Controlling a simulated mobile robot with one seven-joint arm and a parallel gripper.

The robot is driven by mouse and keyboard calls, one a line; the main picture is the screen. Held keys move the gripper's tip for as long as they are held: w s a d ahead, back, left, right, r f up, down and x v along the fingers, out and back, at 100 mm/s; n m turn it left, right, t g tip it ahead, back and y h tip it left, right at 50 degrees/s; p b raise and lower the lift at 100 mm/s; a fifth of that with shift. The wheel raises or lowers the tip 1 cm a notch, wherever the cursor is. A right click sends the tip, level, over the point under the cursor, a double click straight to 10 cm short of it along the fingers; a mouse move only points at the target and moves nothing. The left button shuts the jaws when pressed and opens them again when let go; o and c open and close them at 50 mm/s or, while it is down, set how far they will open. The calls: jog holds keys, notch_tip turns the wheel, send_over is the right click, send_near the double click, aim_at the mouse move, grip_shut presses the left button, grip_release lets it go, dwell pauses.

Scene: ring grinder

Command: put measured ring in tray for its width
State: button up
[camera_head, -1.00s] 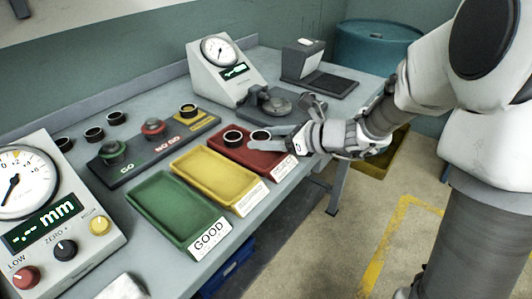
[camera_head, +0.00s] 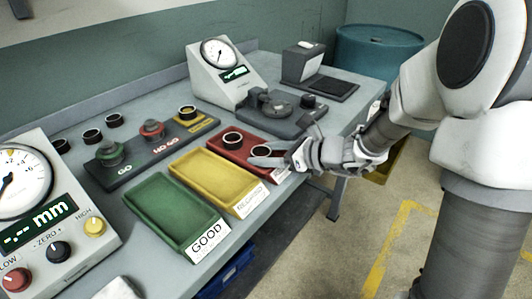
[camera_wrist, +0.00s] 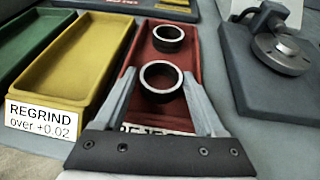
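The red tray (camera_head: 232,133) lies on the bench, its label partly hidden by my gripper. One dark ring (camera_head: 232,139) rests in its far part and also shows in the wrist view (camera_wrist: 168,34). My gripper (camera_head: 262,154) reaches over the near part of the tray. Its fingers (camera_wrist: 160,76) flank a second dark ring (camera_wrist: 162,91) closely on both sides and appear shut on it, low in the red tray. Whether this ring touches the tray floor is hard to tell. The yellow REGRIND tray (camera_head: 215,180) and the green GOOD tray (camera_head: 172,210) are empty.
A dark gauge block (camera_head: 112,172) with GO and NO GO plugs stands behind the trays. Several rings (camera_head: 92,135) lie at the back left. The measuring stand (camera_head: 275,105) is beyond the red tray. A dial box (camera_head: 45,220) stands at front left.

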jog(key=shift+d+r+p, duration=0.3)
jog(key=shift+r, duration=0.1)
jog(key=p+v, duration=0.2)
jog(key=v, duration=0.9)
jog(key=shift+s+p, duration=0.25)
jog(key=shift+p, duration=0.1)
jog(key=s+r+n+g+h, duration=0.35)
jog(key=s+n+h, duration=0.45)
jog(key=s+n, duration=0.9)
jog(key=s+d+r+n+t+h, duration=0.2)
jog(key=d+r+n+h, duration=0.15)
jog(key=n, duration=0.35)
notch_tip(320, 180, up, 14)
jog(key=p, duration=1.4)
jog(key=shift+d+p, duration=0.35)
